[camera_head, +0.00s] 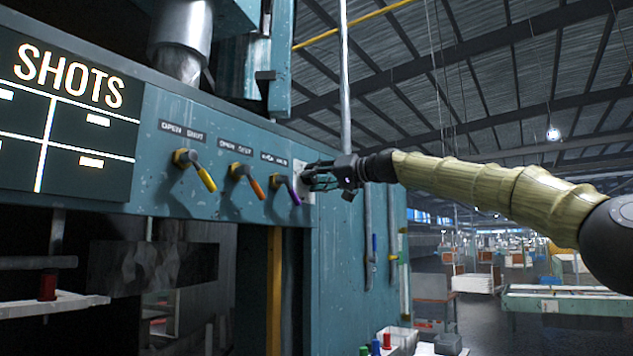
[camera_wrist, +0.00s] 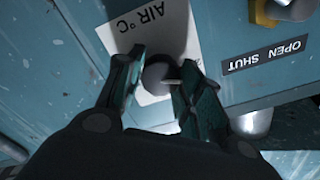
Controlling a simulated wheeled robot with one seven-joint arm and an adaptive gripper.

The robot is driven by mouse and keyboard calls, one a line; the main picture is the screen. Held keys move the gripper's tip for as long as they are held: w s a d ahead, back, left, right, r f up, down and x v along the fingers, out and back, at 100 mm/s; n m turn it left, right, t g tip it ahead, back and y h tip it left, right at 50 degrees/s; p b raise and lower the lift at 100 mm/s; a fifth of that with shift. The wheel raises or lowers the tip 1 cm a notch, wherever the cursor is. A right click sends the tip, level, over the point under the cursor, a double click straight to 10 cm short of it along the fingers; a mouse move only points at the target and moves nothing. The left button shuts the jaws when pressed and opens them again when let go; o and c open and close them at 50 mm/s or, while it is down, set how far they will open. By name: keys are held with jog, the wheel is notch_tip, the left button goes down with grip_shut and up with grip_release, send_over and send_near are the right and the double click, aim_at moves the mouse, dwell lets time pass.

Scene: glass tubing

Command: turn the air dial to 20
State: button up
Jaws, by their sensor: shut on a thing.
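The air dial (camera_wrist: 157,77) is a small round grey knob with a thin pale pointer, in the wrist view. It sits on a white plate (camera_wrist: 178,25) printed "AIR °C", which looks upside down there. The fingers of my gripper (camera_wrist: 160,80) stand on either side of the knob and are shut on it. They cover most of the scale, so I cannot read the setting. In the head view my gripper (camera_head: 318,178) reaches in from the right to the white plate (camera_head: 308,184) on the teal panel, and the knob is hidden behind the fingers.
Left of the plate are levers with yellow (camera_head: 205,177), orange (camera_head: 256,187) and purple (camera_head: 292,194) handles. A "SHOTS" board (camera_head: 70,110) is at far left. An "OPEN SHUT" label (camera_wrist: 265,55) lies right of the plate in the wrist view. Rods hang on the panel's right.

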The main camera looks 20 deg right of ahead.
jog(key=shift+d+r+n, duration=0.1)
jog(key=shift+n, duration=0.8)
jog(key=o, duration=1)
jog(key=v, duration=1.2)
